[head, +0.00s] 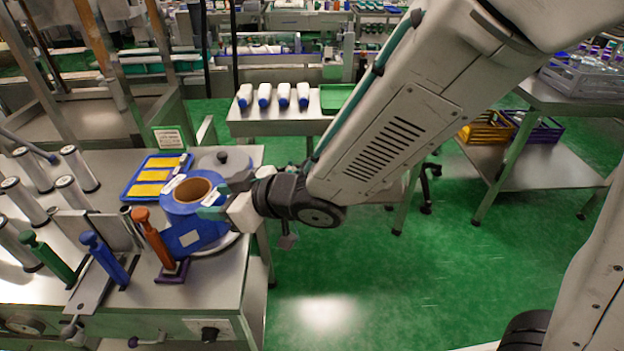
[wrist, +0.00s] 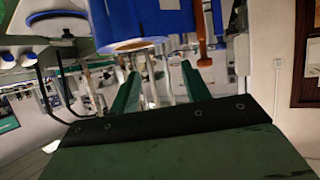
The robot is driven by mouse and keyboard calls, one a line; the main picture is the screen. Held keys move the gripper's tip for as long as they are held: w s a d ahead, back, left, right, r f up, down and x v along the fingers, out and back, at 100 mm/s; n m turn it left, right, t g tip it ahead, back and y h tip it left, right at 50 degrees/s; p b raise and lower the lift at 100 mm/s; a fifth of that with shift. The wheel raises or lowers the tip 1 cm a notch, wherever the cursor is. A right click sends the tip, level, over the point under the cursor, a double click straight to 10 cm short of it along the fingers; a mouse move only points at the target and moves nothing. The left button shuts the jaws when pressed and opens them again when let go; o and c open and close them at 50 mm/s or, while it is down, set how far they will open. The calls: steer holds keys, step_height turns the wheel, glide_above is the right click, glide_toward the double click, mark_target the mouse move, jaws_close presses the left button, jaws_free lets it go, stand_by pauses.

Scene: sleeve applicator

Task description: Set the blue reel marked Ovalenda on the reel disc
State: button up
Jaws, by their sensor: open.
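A blue reel (head: 180,206) with a brown core stands at the right end of the steel bench in the head view. A blue piece with a pale label (head: 195,236) shows just below it; I cannot tell whether it belongs to the reel. The pale round rim of a disc (head: 221,247) shows beneath, mostly covered. My gripper (head: 222,197) is open at the reel's right side. In the wrist view the blue reel (wrist: 140,22) fills the upper middle, beyond my green fingers (wrist: 160,90). Whether they touch it is unclear. The name on the reel is unreadable.
Green, blue and orange handles (head: 153,238) stand along the bench front, the orange one close to the reel. A blue tray with yellow strips (head: 155,176) and a grey round lid-like part (head: 222,162) lie behind.

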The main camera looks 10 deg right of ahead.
steer(key=w+d+r+m+t+h, duration=0.1)
steer(key=d+r+m+h, duration=0.15)
steer(key=d, duration=0.65)
steer(key=w+d+r+m+h, duration=0.1)
steer(key=d+m+h, duration=0.25)
steer(key=d, duration=0.55)
steer(key=w+d+r+m+t+h, duration=0.15)
steer(key=d+h, duration=0.25)
steer(key=d, duration=0.5)
steer(key=s+d+r+m+g, duration=0.1)
steer(key=s+d+g, duration=0.1)
steer(key=s, duration=0.4)
steer(key=s+d+r+m+g+h, duration=0.1)
steer(key=s+d+r+m+g, duration=0.1)
steer(key=s+d, duration=0.3)
steer(key=s+d+r+m+g, duration=0.1)
steer(key=s+d+m+g, duration=0.1)
steer(key=s, duration=0.7)
steer(key=shift+d+r+g+h, duration=0.25)
steer(key=shift+d+g+h, duration=0.15)
steer(key=shift+d+g, duration=0.35)
